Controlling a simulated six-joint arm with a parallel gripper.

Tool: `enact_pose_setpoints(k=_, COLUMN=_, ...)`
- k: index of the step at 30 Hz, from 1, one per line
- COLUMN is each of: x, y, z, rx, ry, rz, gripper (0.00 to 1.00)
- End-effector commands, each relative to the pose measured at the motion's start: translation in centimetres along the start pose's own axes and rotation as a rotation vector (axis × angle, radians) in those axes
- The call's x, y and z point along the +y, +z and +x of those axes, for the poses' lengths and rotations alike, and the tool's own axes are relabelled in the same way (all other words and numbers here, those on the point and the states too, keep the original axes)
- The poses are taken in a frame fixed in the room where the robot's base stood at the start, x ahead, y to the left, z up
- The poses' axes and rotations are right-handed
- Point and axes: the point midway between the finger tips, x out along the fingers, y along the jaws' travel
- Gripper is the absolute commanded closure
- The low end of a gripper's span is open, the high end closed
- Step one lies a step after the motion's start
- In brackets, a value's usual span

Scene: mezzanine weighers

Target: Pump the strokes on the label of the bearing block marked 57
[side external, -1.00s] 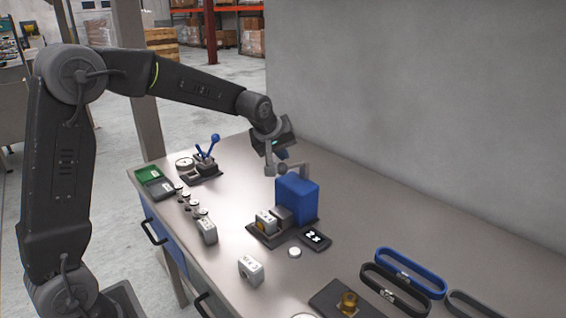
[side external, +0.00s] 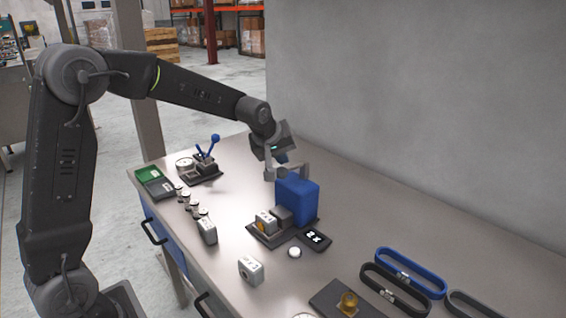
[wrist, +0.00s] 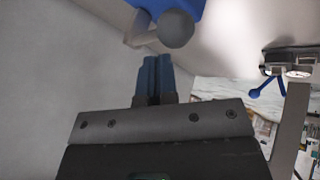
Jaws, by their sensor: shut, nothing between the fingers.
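A blue box-shaped press (side external: 297,200) with a grey lever (side external: 298,168) at its top stands on a dark base. A grey bearing block (side external: 265,221) with a label and an amber part sits on that base. Two more labelled grey blocks stand on the table, one further left (side external: 207,231) and one nearer the front (side external: 250,269). Their markings are too small to read surely. My gripper (side external: 282,157) is shut and empty beside the lever, above the press. In the wrist view, its blue fingers (wrist: 154,62) are close to the lever's round grey knob (wrist: 176,28); contact is unclear.
A dark card (side external: 314,238) with white characters and a white button (side external: 294,252) are beside the press. A blue-knobbed lever station (side external: 207,160), small round parts and green-grey trays are to the left. Belts (side external: 410,272) lie at the right. A wall stands behind.

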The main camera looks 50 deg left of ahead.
Motion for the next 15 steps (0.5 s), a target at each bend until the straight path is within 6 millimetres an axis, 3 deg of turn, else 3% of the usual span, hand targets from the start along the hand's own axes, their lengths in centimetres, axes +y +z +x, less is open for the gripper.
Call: enact_pose_setpoints(k=15, x=-0.38, y=0.4, z=0.52, rx=-0.002, ry=-0.003, rz=0.0, gripper=1.0)
